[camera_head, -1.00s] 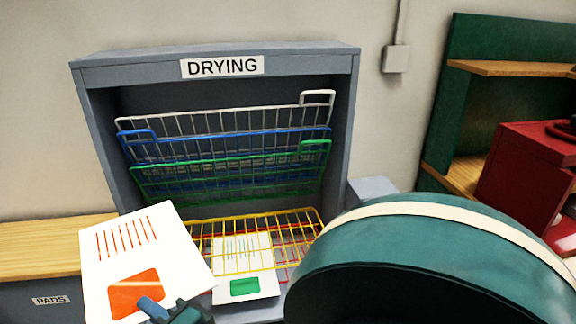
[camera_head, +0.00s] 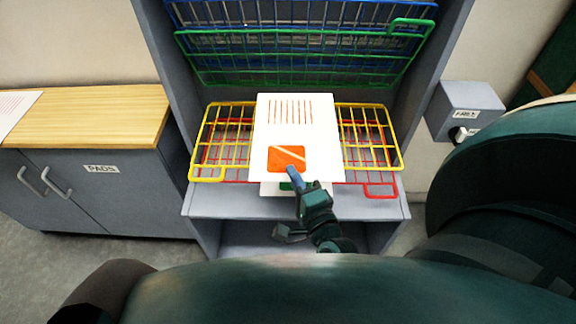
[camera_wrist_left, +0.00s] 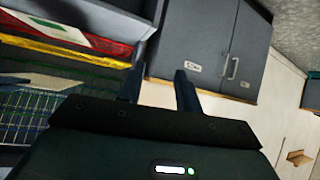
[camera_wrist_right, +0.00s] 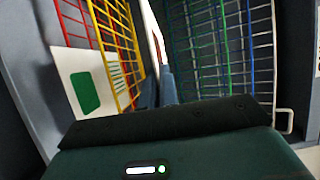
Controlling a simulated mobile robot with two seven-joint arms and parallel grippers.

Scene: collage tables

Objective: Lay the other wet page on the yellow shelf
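The wet page (camera_head: 320,135), white with red lines and an orange patch, lies over the middle of the yellow shelf (camera_head: 215,120) in the head view. My right gripper (camera_head: 292,172) is shut on its near edge, at the orange patch. In the left wrist view the page (camera_wrist_left: 55,84) appears edge-on, with a gap to the yellow wires. Another page with a green patch (camera_wrist_right: 85,92) lies on the red shelf (camera_head: 380,190) below, mostly covered in the head view. My left gripper (camera_wrist_left: 158,85) is open and empty, off the shelves; it is not clear in the head view.
Green (camera_head: 300,38) and blue (camera_head: 300,10) racks are tilted up above the yellow shelf. The grey drying cabinet's side walls bound the shelves. A wood-topped pads cabinet (camera_head: 100,115) stands left with a page at its far left. A grey box (camera_head: 465,105) is at right.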

